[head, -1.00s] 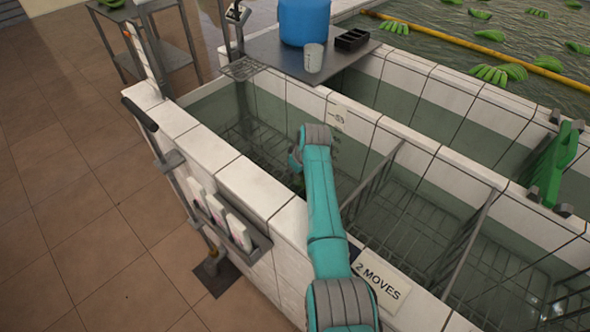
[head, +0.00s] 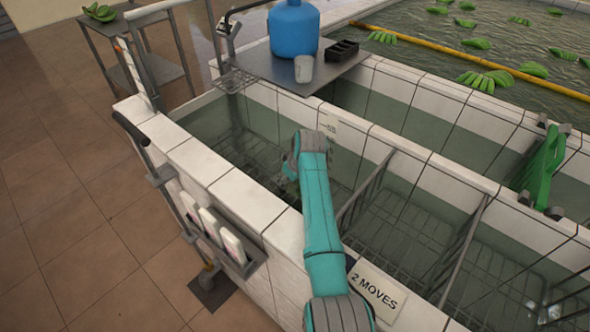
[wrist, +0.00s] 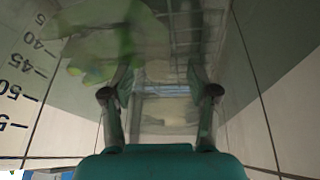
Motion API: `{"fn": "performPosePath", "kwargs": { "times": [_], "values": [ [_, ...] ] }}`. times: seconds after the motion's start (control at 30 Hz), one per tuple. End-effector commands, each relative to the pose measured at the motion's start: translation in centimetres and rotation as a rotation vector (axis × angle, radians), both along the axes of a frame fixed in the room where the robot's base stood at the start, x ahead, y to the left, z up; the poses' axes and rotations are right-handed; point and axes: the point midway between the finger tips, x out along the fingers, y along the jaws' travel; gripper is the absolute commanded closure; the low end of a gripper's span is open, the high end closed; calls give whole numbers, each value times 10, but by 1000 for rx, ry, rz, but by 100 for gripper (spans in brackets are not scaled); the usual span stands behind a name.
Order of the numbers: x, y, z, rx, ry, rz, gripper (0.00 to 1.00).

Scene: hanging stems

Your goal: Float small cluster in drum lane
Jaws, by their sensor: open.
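My gripper (head: 291,170) is low inside the near tiled trough, at the end of my teal arm. In the wrist view its two fingers (wrist: 159,93) are spread apart with nothing held between them. A blurred green shape with paler ends, likely the small banana cluster (wrist: 105,42), is beyond the left finger, apart from it as far as I can tell. In the head view the arm and gripper hide most of that spot. Which lane is the drum lane is not clear; a blue drum (head: 293,28) stands on a metal shelf at the trough's far end.
Wire dividers (head: 366,190) split the trough to the right of my arm. A sign reading "2 MOVES" (head: 375,290) is on the near wall. A white cup (head: 304,68) and black tray (head: 343,50) share the drum's shelf.

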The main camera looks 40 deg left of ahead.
Motion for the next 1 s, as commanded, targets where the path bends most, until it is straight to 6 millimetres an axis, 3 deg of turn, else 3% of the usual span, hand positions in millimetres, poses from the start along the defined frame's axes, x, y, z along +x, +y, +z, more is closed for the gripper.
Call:
{"fn": "performPosePath", "kwargs": {
  "times": [0.4,1.0],
  "values": [
    [-8,-28,71,2,-3,-2,41],
    [-11,-34,118,2,-1,0,41]
  ]
}}
